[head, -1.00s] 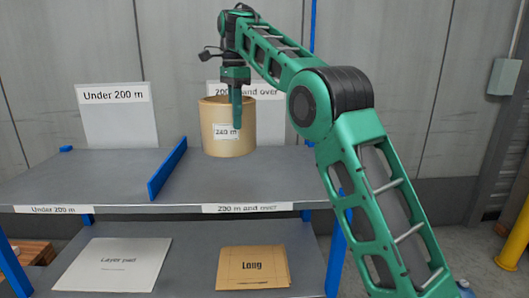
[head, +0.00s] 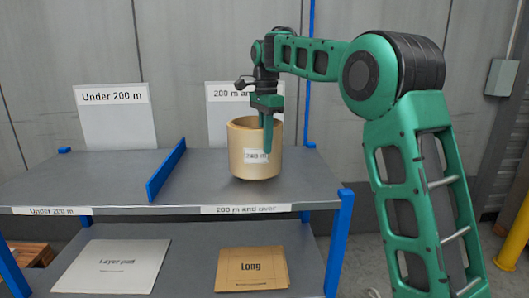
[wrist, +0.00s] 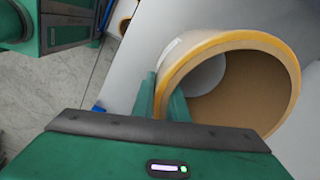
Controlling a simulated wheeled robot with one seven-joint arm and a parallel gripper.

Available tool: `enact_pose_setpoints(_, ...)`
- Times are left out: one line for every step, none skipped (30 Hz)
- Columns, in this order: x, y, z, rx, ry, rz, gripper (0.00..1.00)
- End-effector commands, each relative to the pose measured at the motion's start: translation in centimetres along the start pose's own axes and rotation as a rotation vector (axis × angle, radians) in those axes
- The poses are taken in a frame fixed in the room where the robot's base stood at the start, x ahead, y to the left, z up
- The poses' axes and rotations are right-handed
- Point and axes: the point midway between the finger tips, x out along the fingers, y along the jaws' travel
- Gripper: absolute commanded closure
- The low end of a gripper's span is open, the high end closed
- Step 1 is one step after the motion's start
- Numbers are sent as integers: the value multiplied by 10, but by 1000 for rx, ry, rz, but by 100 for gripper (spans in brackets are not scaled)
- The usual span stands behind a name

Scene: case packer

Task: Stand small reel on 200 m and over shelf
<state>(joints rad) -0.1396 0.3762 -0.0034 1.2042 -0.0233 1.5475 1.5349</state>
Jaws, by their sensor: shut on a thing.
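The small reel (head: 240,160) is a tan hollow cylinder with a white label whose number is hard to read. It is roughly upright over the right-hand part of the shelf (head: 210,182), marked "200 m and over" (head: 246,209). I cannot tell whether its base touches the shelf. My gripper (head: 267,140) points down and is shut on the reel's wall. In the wrist view, the fingers (wrist: 168,97) pinch the left side of the reel's rim (wrist: 285,60), with its open core in view.
A blue divider (head: 167,170) stands left of the reel; the "Under 200 m" side (head: 95,178) is bare. Sign boards (head: 115,115) stand behind the shelf. The lower shelf holds a layer pad (head: 112,268) and a "Long" carton (head: 252,270).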

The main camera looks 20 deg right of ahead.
Motion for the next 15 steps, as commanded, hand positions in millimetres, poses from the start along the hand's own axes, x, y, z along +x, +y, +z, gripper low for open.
enact_pose_setpoints(6,0,0,0,0,-1,100)
enact_pose_setpoints(10,0,0,0,0,-2,100)
enact_pose_setpoints(14,0,0,1,0,-1,100)
enact_pose_setpoints(17,0,0,1,0,-2,100)
enact_pose_setpoints(19,0,0,0,0,-3,100)
enact_pose_setpoints(21,0,0,0,0,-3,100)
enact_pose_setpoints(23,0,0,0,0,-3,100)
enact_pose_setpoints(23,0,0,0,0,-3,100)
enact_pose_setpoints(24,0,0,1,0,-4,100)
enact_pose_setpoints(24,0,0,1,0,-4,100)
enact_pose_setpoints(24,0,0,1,0,-4,100)
enact_pose_setpoints(24,0,0,1,0,-4,100)
enact_pose_setpoints(24,0,0,1,0,-4,100)
enact_pose_setpoints(24,0,0,1,0,-4,100)
enact_pose_setpoints(24,0,0,1,0,-4,100)
